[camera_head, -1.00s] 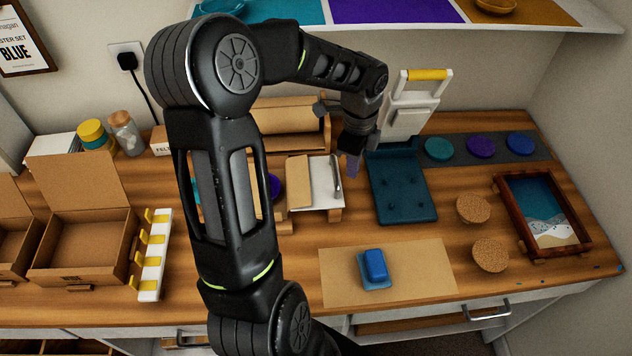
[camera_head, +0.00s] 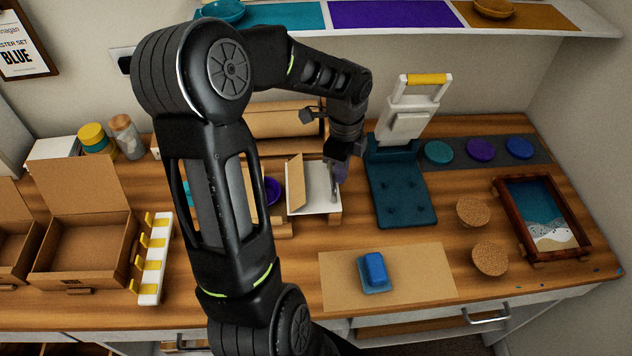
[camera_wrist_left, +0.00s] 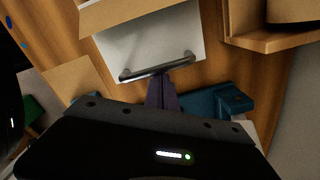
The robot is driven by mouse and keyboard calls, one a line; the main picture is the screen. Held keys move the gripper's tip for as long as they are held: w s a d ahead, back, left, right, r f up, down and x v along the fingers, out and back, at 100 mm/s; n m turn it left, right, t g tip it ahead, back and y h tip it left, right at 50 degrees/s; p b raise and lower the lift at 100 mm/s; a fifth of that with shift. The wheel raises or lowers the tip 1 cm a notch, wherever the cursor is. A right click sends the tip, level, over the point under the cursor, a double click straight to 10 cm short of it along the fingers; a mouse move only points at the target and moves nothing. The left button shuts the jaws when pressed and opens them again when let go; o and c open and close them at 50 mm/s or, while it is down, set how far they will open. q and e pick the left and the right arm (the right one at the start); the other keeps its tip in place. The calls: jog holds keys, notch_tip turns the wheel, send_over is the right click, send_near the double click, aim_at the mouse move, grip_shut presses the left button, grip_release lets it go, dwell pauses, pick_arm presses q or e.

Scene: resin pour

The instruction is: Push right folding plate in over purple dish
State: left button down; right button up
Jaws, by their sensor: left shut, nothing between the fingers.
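The right folding plate (camera_head: 318,201) is a white panel with a metal bar handle along its right side and a brown leaf (camera_head: 296,171) at its left that stands tilted up. The purple dish (camera_head: 272,190) is left of it, partly hidden behind my left arm. My left gripper (camera_head: 337,171) is shut and empty at the right side of the handle. In the left wrist view, its fingertips (camera_wrist_left: 162,92) are right at the bar (camera_wrist_left: 160,68), and seem to touch it. The white panel (camera_wrist_left: 150,42) lies beyond. My right gripper is not in view.
A dark teal press base (camera_head: 403,195) with a raised white, yellow-handled part stands just right of the plate. A brown mat with a blue block (camera_head: 375,268) lies in front. A yellow-hooked white rack (camera_head: 155,258) and open cardboard boxes are at the left.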

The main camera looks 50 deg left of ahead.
pick_arm(q)
jog(key=shift+s+a+p, duration=0.35)
jog(key=shift+s+a, duration=0.7)
jog(key=shift+s, duration=0.25)
jog(key=shift+s+a+p, duration=0.35)
jog(key=shift+s+a, duration=0.65)
jog(key=shift+s, duration=0.25)
jog(key=w+d, duration=0.5)
jog(key=w, duration=0.2)
jog(key=shift+d+b, duration=0.35)
jog(key=shift+b, duration=0.05)
notch_tip(320, 180, up, 10)
jog(key=p, duration=0.7)
jog(key=shift+p, duration=0.35)
